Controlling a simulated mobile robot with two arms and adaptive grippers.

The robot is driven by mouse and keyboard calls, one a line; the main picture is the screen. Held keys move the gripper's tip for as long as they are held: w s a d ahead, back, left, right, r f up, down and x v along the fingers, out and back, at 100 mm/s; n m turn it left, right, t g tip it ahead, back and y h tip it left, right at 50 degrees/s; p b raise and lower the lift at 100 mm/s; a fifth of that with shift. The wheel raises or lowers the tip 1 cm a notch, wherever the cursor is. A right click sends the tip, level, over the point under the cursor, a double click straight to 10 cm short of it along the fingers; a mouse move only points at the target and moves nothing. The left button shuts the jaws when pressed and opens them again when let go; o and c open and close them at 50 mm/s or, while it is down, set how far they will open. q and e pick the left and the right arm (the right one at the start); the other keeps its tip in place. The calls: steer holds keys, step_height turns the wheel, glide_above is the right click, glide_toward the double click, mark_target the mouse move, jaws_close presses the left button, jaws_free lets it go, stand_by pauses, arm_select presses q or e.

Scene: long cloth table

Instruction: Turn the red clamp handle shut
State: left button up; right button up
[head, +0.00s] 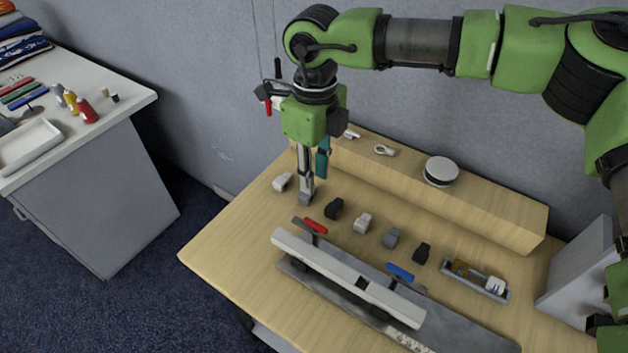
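The red clamp handle (315,226) lies on a dark metal piece at the left end of a long fixture, by a pale bar (345,273). A blue clamp handle (400,271) sits farther right on the same fixture. My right gripper (305,193) points down behind and slightly left of the red handle, apart from it. Its fingers are seen nearly edge-on, so their opening is unclear. A small grey shape at its tips may be a block or the fingertips. My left gripper is not in view.
Several small blocks, including a dark one (334,208) and a white one (282,182), stand in a row behind the fixture. A raised wooden shelf (480,208) holds a round white-topped tin (441,171). A small tray (475,280) lies right. The table's left corner is clear.

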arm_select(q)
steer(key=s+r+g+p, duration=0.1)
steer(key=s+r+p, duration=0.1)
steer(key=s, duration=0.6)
arm_select(e)
steer(key=p, duration=0.2)
glide_above(316, 224)
step_height(316, 224, down, 8)
steer(key=shift+s+r, duration=0.1)
steer(key=shift+r, duration=0.1)
step_height(316, 224, down, 4)
steer(key=shift+f+p, duration=0.1)
steer(key=shift+p, duration=0.5)
steer(key=shift+f, duration=0.65)
jaws_close()
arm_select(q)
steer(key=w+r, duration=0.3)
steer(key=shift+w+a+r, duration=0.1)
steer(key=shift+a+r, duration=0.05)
